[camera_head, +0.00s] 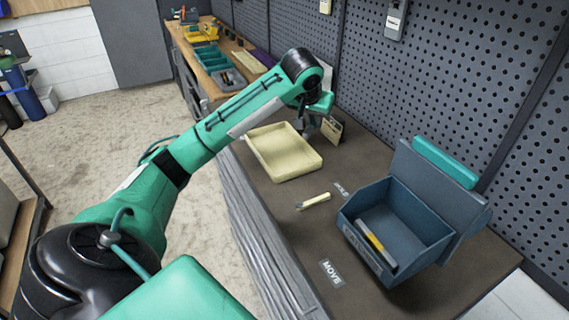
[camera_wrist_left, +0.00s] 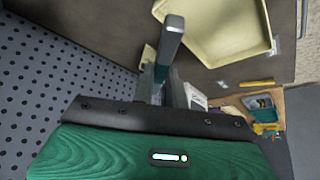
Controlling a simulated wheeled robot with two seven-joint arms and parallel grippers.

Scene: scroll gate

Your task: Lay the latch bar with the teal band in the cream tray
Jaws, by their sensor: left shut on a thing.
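The cream tray (camera_head: 314,163) lies on the dark bench, empty as far as I can see. It also shows at the top of the left wrist view (camera_wrist_left: 240,50). My left gripper (camera_head: 313,128) is at the tray's far right corner, pointing down. In the left wrist view the gripper (camera_wrist_left: 163,90) is shut on a slim grey bar (camera_wrist_left: 172,35) with a teal part near the jaws, which looks like the latch bar with the teal band. The bar's pale end appears beside the tray's edge. The head view hides most of it. My right gripper is out of view.
A blue-grey bin (camera_head: 357,232) holding a yellow-and-grey bar (camera_head: 376,243) stands at the right. A tan card (camera_head: 332,130) stands by the gripper. The pegboard wall runs behind.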

